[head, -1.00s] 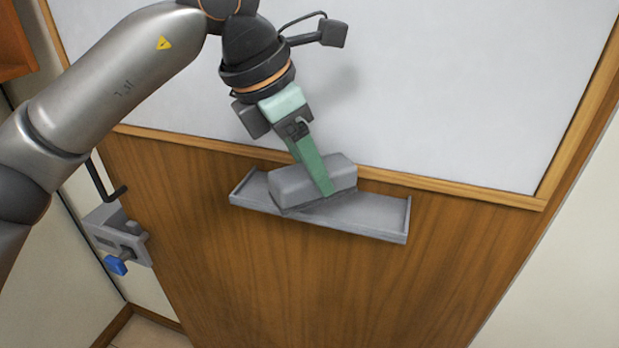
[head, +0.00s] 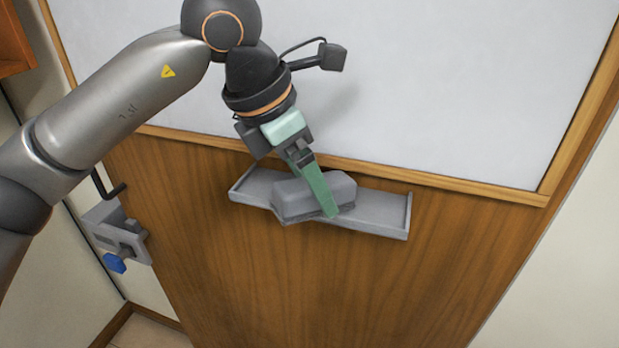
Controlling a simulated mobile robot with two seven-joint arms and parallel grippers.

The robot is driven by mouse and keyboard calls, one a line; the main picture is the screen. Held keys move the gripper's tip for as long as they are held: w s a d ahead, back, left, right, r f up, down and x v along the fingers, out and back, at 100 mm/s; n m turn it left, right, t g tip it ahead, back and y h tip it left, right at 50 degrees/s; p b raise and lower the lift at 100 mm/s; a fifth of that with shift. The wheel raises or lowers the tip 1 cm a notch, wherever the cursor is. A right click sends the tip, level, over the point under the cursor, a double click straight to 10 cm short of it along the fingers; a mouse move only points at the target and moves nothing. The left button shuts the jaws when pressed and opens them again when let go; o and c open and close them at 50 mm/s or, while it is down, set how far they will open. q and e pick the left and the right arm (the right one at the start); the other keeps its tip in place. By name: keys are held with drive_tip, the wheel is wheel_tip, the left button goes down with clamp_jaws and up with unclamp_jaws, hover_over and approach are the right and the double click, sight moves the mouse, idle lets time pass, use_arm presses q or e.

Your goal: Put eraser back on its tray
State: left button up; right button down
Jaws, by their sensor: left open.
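The grey eraser (head: 300,198) is a rounded block in the left and middle part of the grey tray (head: 385,217), turned slightly against the tray's length. Its front lower edge reaches the tray's front edge or a little past it. The tray is a shallow ledge with raised ends below the whiteboard. My left gripper (head: 328,208) points down at the eraser, with a green finger against or just in front of its near face. The jaws are open; the far finger is hidden behind the eraser. My right gripper is not in view.
The whiteboard (head: 430,90) with its wooden frame stands behind and above the tray. Below is a brown wooden panel (head: 330,290). A grey clamp-like fixture with a blue knob (head: 115,263) is at the left. The right part of the tray is bare.

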use_arm(q)
drive_tip(key=shift+r, duration=0.1)
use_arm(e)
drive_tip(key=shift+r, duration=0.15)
use_arm(q)
drive_tip(key=shift+r+p, duration=0.35)
drive_tip(key=shift+p, duration=0.05)
drive_tip(key=v, duration=1.1)
drive_tip(key=shift+a+r, duration=0.25)
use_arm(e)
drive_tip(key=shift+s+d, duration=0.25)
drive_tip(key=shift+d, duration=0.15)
use_arm(q)
drive_tip(key=shift+s, duration=0.2)
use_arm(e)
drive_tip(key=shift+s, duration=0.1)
